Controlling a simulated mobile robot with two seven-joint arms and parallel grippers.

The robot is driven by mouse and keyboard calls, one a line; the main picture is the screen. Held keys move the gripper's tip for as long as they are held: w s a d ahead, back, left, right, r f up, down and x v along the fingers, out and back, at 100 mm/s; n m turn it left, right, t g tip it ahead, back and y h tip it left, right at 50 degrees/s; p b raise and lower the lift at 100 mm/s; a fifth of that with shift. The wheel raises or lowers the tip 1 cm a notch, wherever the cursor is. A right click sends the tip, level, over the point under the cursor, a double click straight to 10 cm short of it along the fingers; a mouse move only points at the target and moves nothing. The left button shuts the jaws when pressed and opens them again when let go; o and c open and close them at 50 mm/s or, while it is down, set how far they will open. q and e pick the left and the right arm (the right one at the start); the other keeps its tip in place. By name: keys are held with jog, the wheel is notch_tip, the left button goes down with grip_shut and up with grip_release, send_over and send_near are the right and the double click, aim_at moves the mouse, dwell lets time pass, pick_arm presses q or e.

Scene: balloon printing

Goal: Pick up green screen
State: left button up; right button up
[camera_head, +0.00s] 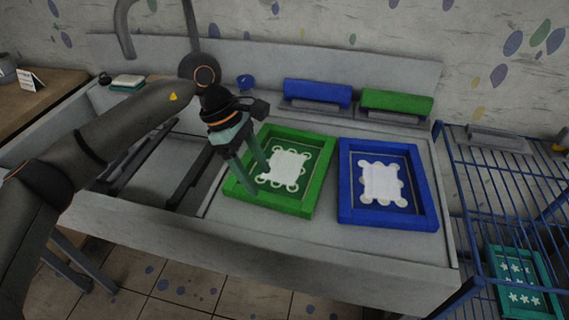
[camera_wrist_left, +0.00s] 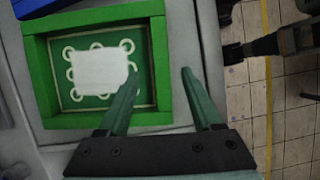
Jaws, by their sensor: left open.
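The green screen (camera_head: 311,184) is a green-framed rectangle lying flat on the grey table, with a white patch and pale ring pattern in its middle. It also shows in the left wrist view (camera_wrist_left: 157,62). My left gripper (camera_head: 258,180) is open and empty at the screen's left side in the head view. In the left wrist view its two fingers (camera_wrist_left: 160,73) lie apart, one over the screen's side bar region and the other outside the frame. Whether they touch the frame cannot be told. My right gripper is not seen in the head view.
A blue screen (camera_head: 345,203) lies right of the green one. Blue (camera_head: 318,93) and green (camera_head: 397,102) blocks rest behind. A blue wire rack (camera_head: 463,172) stands at the right, holding a teal screen (camera_head: 496,262). An open gap lies left of the green screen.

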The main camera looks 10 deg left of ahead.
aim_at(266, 196)
pick_arm(q)
jog(key=x, duration=0.5)
jog(key=shift+a+f, duration=0.1)
jog(key=shift+a, duration=0.1)
jog(key=shift+c, duration=0.3)
grip_shut()
